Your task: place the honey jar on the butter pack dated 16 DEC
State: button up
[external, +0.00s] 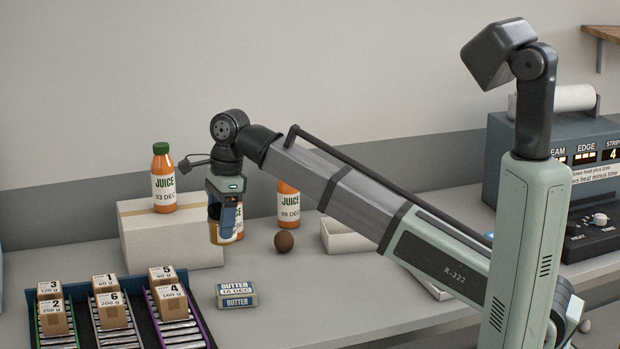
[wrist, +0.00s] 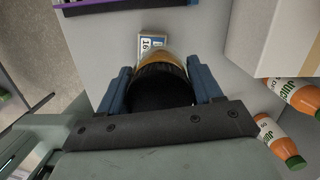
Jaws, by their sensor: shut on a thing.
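My gripper (external: 226,203) is shut on the honey jar (external: 222,234), an amber jar with a dark lid, held upright in the air. In the wrist view the jar (wrist: 160,82) sits between the two blue fingers of the gripper (wrist: 162,90). The butter pack (external: 237,295), labelled BUTTER 16 DEC, lies flat on the table, below and nearer the front than the jar. In the wrist view the pack (wrist: 151,41) shows just beyond the jar, partly hidden by it.
A juice bottle dated 03 DEC (external: 163,180) stands on a cardboard box (external: 190,240). Another juice bottle (external: 289,206) and a brown ball (external: 284,241) are on the table behind. A rack (external: 140,325) of numbered packets stands left of the butter. Table right of the butter is clear.

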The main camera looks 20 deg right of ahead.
jog(key=shift+s+d+f+m, duration=0.1)
jog(key=shift+s+d, duration=0.1)
jog(key=shift+s, duration=0.2)
jog(key=shift+s+d+m, duration=0.1)
jog(key=shift+s+d, duration=0.15)
jog(key=shift+s, duration=0.2)
jog(key=shift+s+d+f+m, duration=0.1)
jog(key=shift+s+d, duration=0.1)
jog(key=shift+s, duration=0.2)
jog(key=shift+m, duration=0.3)
send_over(230, 289)
jog(key=shift+d+f, duration=0.15)
jog(key=shift+f, duration=1.5)
jog(key=shift+d+f, duration=0.15)
jog(key=shift+f, duration=1.5)
jog(key=shift+d+f, duration=0.15)
jog(key=shift+f, duration=1.5)
jog(key=shift+f, duration=0.1)
jog(key=o, duration=1.3)
jog(key=r, duration=0.4)
jog(key=d+r, duration=0.1)
jog(key=r, duration=0.7)
jog(key=shift+d, duration=0.4)
